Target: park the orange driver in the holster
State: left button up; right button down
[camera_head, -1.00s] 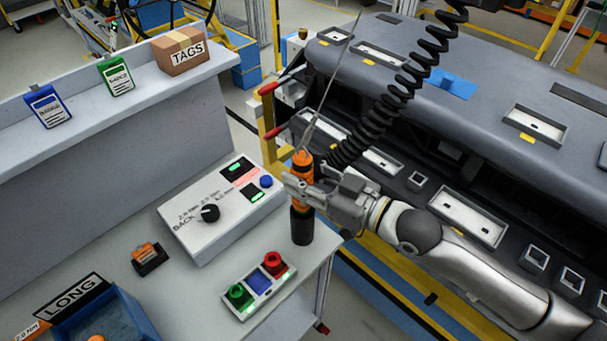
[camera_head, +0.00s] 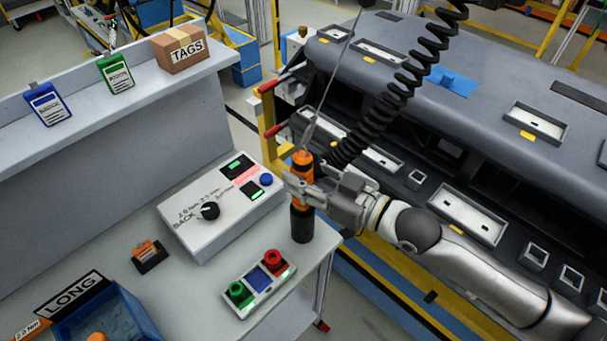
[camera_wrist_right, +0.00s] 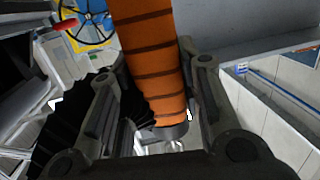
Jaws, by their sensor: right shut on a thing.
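The orange driver (camera_head: 303,158) stands roughly upright at the right edge of the workbench, its top towards the thin cable and black coiled hose. My right gripper (camera_head: 300,192) is shut around its orange body, reaching in from the right. In the right wrist view the ribbed orange body (camera_wrist_right: 152,62) lies between the two fingers. A black upright cylinder, apparently the holster (camera_head: 302,226), is directly below the driver on the bench. I cannot tell how far the driver's lower end sits in it. My left gripper is not in view.
A grey control box (camera_head: 215,212) with a knob is left of the driver. A button panel (camera_head: 259,286) with green and red buttons is in front. A blue bin (camera_head: 125,310) is at lower left. The dark dashboard (camera_head: 480,110) lies behind and right, close to my arm.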

jog(key=shift+f, duration=0.1)
dwell(0.4)
jog(key=c, duration=0.9)
grip_release()
jog(key=shift+c, duration=0.2)
jog(key=shift+f, duration=0.15)
jog(key=v, duration=1.2)
